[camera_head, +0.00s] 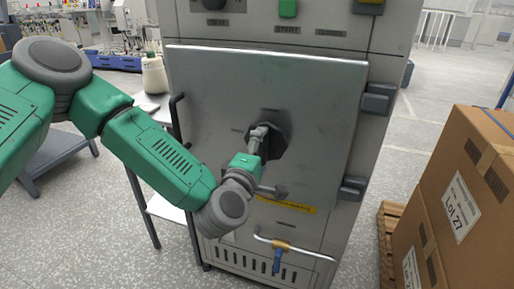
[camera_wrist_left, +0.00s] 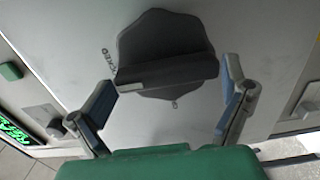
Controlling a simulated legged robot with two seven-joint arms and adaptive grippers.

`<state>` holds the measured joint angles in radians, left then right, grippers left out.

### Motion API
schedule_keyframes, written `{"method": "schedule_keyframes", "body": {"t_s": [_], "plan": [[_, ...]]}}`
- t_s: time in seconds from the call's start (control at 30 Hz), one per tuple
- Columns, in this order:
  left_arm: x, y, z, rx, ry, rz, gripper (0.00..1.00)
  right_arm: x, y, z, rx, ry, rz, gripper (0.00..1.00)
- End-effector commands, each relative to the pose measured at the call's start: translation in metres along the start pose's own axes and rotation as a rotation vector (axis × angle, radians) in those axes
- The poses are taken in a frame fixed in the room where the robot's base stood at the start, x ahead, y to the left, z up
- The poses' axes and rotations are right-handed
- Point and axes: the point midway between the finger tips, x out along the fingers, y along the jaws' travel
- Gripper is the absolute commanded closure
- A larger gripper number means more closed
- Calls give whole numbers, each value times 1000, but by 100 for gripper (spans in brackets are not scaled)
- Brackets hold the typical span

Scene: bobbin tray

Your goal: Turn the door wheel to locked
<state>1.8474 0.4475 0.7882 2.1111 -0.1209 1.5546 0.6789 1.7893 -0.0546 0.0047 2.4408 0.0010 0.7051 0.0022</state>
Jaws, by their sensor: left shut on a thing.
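The door wheel (camera_head: 278,143) is a dark hub in the middle of the grey cabinet door (camera_head: 320,100). My left gripper (camera_head: 259,134) is at it and covers part of it in the head view. In the left wrist view the dark wheel (camera_wrist_left: 165,45) lies between the two fingers of my left gripper (camera_wrist_left: 169,80), one finger on each side. The gripper is shut on the wheel; the exact finger contact is hard to see. Lettering reading "LOCKED" shows left of the wheel in the left wrist view. My right gripper is not in view.
Hinges (camera_head: 376,98) sit on the door's right edge. A valve with a blue handle (camera_head: 277,260) is below the door. Cardboard boxes (camera_head: 460,200) stand on a pallet at the right. A side table with a pale bottle (camera_head: 154,75) stands left of the cabinet.

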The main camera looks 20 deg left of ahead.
Motion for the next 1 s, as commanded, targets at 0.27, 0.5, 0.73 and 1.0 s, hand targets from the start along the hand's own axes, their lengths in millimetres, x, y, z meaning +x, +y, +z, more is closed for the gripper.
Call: {"method": "schedule_keyframes", "body": {"t_s": [0.27,0.5,0.73,1.0], "plan": [[10,6,-5,11,15,15,37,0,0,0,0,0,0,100],[9,6,-6,11,16,14,0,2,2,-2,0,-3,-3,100],[-22,5,-6,9,12,13,0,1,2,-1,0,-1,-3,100],[-91,6,-6,0,2,15,0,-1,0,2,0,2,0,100]]}}
